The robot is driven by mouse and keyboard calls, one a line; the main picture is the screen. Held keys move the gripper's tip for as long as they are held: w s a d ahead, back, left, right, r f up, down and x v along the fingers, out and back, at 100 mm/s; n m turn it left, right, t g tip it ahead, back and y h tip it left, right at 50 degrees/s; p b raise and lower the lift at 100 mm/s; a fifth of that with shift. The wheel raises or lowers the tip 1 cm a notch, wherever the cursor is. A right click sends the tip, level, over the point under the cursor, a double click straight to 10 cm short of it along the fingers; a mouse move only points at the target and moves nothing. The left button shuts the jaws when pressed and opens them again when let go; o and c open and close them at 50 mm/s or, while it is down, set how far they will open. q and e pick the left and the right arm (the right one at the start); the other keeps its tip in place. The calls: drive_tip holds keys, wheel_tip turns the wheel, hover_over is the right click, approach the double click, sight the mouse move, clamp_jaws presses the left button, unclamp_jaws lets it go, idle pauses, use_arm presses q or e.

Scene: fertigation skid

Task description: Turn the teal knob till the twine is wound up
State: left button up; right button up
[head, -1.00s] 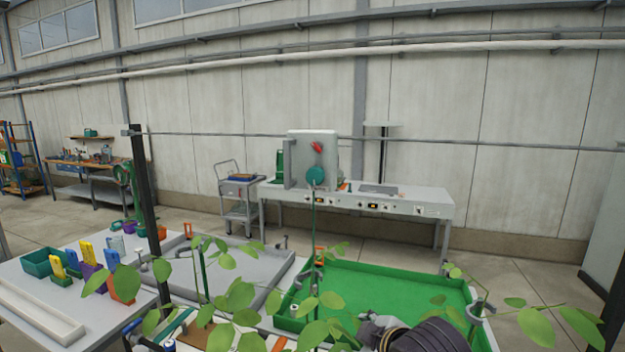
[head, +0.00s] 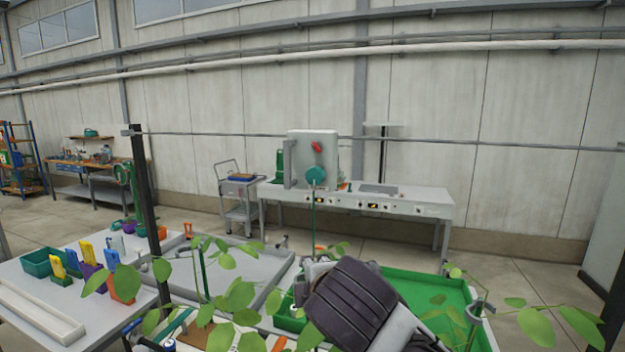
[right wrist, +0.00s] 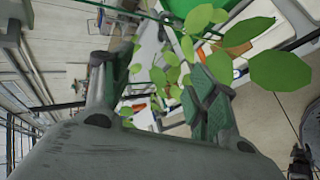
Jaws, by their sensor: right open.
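The teal knob (head: 316,176) is on the front of a white box (head: 325,150), below a red knob (head: 317,147). A thin green line of twine (head: 314,220) hangs straight down from the teal knob. My right gripper (right wrist: 160,72) is open in the right wrist view, with green leaves (right wrist: 205,18) showing between and beyond its fingers. In the head view my right forearm is at the bottom centre, below and apart from the knob, and hides most of the gripper.
Leafy plants (head: 240,295) stand in the foreground, close to my right arm. A green tray (head: 430,285) and a grey tray (head: 265,262) lie ahead. A horizontal wire (head: 450,142) crosses at box height, tied to a dark post (head: 145,205) at left.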

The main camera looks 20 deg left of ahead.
sight(314, 177)
drive_tip(key=a+r+n+t+h, duration=0.2)
drive_tip(key=r+n+t, duration=0.2)
drive_tip(key=r, duration=0.4)
drive_tip(key=a+r+n+t+h, duration=0.2)
drive_tip(key=r+n+t, duration=0.1)
drive_tip(key=r+n, duration=0.4)
drive_tip(key=shift+s+r+t+h, duration=0.3)
drive_tip(key=shift+s+r+t, duration=0.1)
drive_tip(key=shift+r, duration=0.55)
drive_tip(key=shift+w, duration=0.2)
drive_tip(key=w+p, duration=0.2)
drive_tip(key=w, duration=0.3)
drive_tip(key=w+p, duration=0.2)
drive_tip(key=w, duration=0.4)
drive_tip(key=shift+w+a, duration=0.2)
drive_tip(key=shift+w, duration=1.05)
